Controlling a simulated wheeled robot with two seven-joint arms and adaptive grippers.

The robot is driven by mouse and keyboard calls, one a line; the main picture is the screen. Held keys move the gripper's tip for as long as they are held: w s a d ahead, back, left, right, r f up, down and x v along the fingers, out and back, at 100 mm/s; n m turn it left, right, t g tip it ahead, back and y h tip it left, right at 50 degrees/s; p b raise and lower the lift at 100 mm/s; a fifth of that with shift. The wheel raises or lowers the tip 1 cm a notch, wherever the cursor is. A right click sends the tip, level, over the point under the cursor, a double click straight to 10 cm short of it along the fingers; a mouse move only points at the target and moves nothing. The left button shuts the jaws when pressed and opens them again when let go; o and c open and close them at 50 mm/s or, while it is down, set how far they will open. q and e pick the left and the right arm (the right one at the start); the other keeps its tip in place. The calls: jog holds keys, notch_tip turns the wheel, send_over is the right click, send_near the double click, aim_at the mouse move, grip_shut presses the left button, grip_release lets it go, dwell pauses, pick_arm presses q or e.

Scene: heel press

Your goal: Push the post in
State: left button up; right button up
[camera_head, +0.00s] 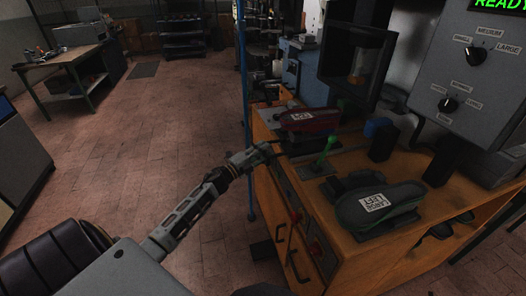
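My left arm reaches up from the lower left, and its gripper (270,152) is at the left edge of the orange bench (290,232), near the red shoe. The gripper is small and dark here, so I cannot tell whether its fingers are open or shut. I see nothing clearly held in it. A lever with a green knob (329,141) stands on the bench to the right of the gripper, apart from it. A short blue-ended part (377,127) sits further right, beside a black block. I cannot tell which part is the post. My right gripper is not in view.
A red shoe (309,119) and a dark green shoe (378,205), both labelled, are on the bench. A grey control panel (466,75) with dials and a green "READY" display is at the right. A thin blue pole (244,90) stands left of the bench. The brick floor at left is open.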

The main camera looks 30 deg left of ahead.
pick_arm(q)
jog(key=shift+w+d, duration=0.1)
jog(key=shift+w, duration=0.05)
jog(key=shift+c, duration=0.2)
grip_shut()
